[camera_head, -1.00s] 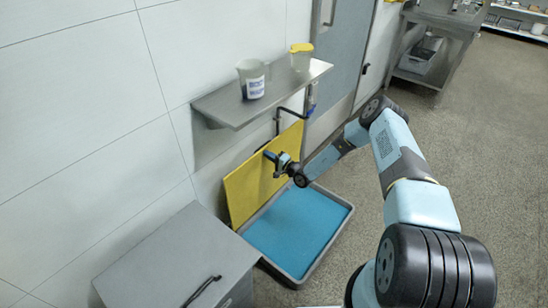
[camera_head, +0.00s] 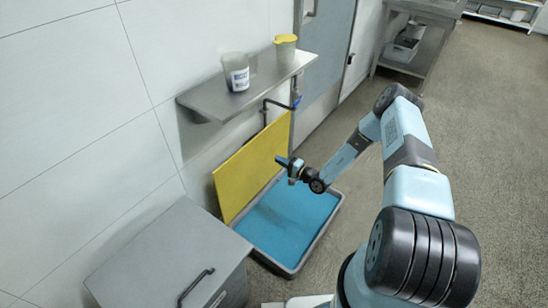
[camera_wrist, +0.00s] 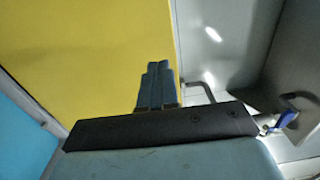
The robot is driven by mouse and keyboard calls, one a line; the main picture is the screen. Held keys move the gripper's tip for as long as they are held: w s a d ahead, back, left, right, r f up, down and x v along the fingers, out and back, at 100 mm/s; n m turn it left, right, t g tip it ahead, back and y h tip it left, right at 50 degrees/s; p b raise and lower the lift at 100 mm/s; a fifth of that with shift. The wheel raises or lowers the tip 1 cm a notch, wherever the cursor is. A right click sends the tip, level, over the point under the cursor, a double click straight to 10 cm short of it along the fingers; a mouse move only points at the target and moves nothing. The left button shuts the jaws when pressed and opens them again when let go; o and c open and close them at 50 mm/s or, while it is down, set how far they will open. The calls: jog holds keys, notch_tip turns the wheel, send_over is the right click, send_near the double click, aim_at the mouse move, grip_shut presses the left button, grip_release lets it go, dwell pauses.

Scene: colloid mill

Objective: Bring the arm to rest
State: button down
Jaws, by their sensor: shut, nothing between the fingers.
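My gripper (camera_head: 283,162) is shut and empty. In the head view it hangs in the air in front of the yellow board (camera_head: 245,170), above the tray with the blue floor. In the wrist view the two fingers (camera_wrist: 157,70) lie side by side against the yellow board (camera_wrist: 90,45) behind them. I see no contact with the board. My arm reaches from the lower right, bends at a high elbow and slopes down to the gripper.
A blue-floored tray (camera_head: 322,236) lies below. A metal shelf (camera_head: 215,101) on the wall carries a clear beaker (camera_head: 236,72) and a yellow-lidded tub (camera_head: 285,48). A grey cabinet (camera_head: 165,255) stands at the front left. The floor (camera_head: 480,120) at right is open.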

notch_tip(320, 180, up, 20)
jog(key=s+a+n+g+y, duration=0.1)
jog(key=s+n+g+y, duration=0.1)
jog(key=n+g, duration=0.55)
jog(key=s+r+n+g+h, duration=0.1)
jog(key=s+r+g+h, duration=0.2)
jog(key=r, duration=0.6)
jog(key=s+r+n+g+h, duration=0.1)
jog(key=s+r+n+g, duration=0.15)
jog(key=s+r, duration=0.5)
jog(key=s+d+r+m+t+h, duration=0.1)
jog(key=s+d+r+h, duration=0.3)
jog(key=s+r, duration=0.4)
jog(key=s+d+r+m+t+h, duration=0.1)
jog(key=s+d+r+t+h, duration=0.2)
jog(key=s+d+r, duration=0.4)
jog(key=s+d+r+m+t+h, duration=0.1)
jog(key=s+d+r+h, duration=0.4)
jog(key=s+r, duration=0.5)
jog(key=shift+s+d+t, duration=0.15)
jog(key=shift+s+t, duration=0.75)
jog(key=shift+s, duration=1.05)
jog(key=shift+r, duration=0.1)
